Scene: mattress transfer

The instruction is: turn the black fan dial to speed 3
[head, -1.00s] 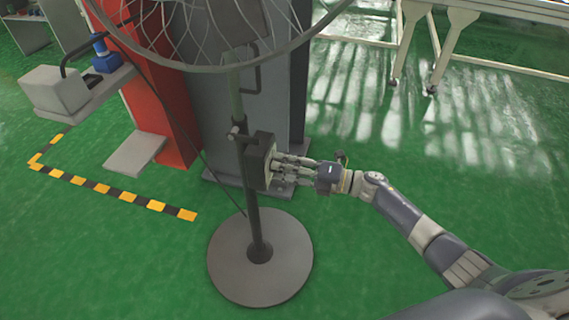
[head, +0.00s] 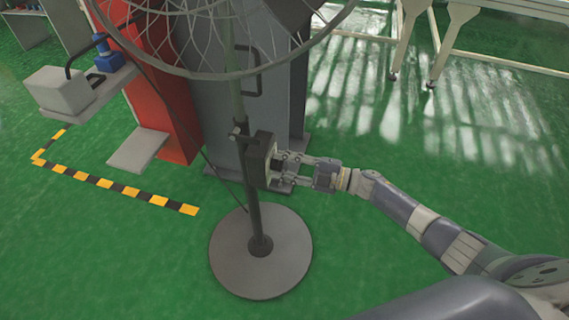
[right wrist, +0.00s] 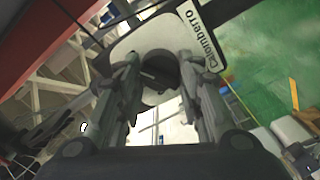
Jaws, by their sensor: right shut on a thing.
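The fan's control box (head: 259,155) sits on the fan's dark upright pole (head: 253,205) in the head view. The black dial is on the box's right-hand face, largely hidden by my fingers there. My right gripper (head: 284,168) reaches in from the right and is shut on the dial. It also shows in the right wrist view (right wrist: 158,75), one finger on each side of the dial. The dial's speed marks cannot be read. My left gripper is not in view.
The fan's wire cage (head: 215,40) hangs over the box, and its round grey base (head: 285,255) stands on the green floor. A red and grey machine (head: 170,105) is close behind. Yellow-black tape (head: 130,192) lies left. Floor right of the fan is open.

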